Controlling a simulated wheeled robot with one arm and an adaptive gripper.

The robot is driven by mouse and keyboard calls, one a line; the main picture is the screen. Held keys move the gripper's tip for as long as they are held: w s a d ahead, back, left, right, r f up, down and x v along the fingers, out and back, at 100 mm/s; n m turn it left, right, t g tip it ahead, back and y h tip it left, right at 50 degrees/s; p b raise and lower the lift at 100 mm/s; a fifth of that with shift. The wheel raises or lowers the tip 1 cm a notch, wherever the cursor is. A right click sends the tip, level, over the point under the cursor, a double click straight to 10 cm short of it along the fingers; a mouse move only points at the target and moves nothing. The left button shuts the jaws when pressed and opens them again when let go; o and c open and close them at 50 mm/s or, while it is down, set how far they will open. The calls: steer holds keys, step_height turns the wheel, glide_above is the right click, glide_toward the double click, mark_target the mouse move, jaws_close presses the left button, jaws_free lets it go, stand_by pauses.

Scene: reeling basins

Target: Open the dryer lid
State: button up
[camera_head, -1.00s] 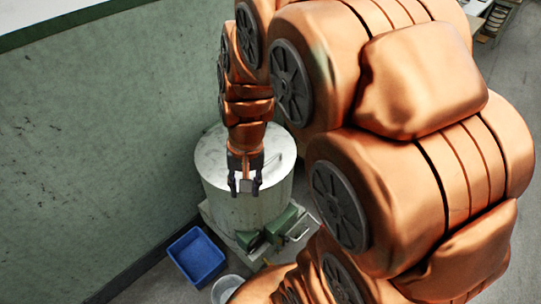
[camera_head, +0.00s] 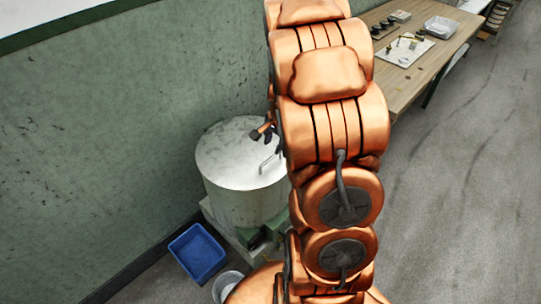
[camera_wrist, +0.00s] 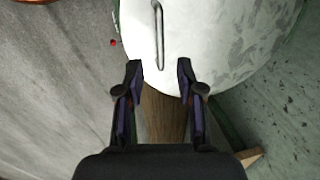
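The dryer is a pale grey drum (camera_head: 235,200) against the green wall in the head view. Its flat round lid (camera_head: 225,158) lies closed on top. A thin bar handle (camera_head: 268,160) stands on the lid, close to my arm. In the wrist view the lid (camera_wrist: 225,35) fills the upper middle and the handle (camera_wrist: 159,35) lies just beyond the fingertips, in line with the gap between them. My gripper (camera_wrist: 160,68) is open, with nothing held. In the head view only a small part of my gripper shows, above the lid's right side; my arm hides the rest.
A blue bin (camera_head: 197,253) and a pale bucket (camera_head: 228,286) stand on the floor in front of the dryer. A wooden table (camera_head: 425,62) with trays and small items is at the upper right. Grey floor is clear on the right.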

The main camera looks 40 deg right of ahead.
mark_target(270, 159)
steer(key=shift+w+a+f+p, duration=0.1)
steer(key=shift+w+f+p, duration=0.2)
steer(key=shift+f, duration=0.95)
steer(key=shift+w+d+f+p, duration=0.15)
steer(key=shift+f+p, duration=0.1)
steer(key=shift+f, duration=1.05)
steer(key=shift+w+a+f+p, duration=0.15)
steer(key=shift+w+f+p, duration=0.15)
steer(key=shift+f, duration=0.95)
steer(key=shift+c, duration=0.3)
jaws_close()
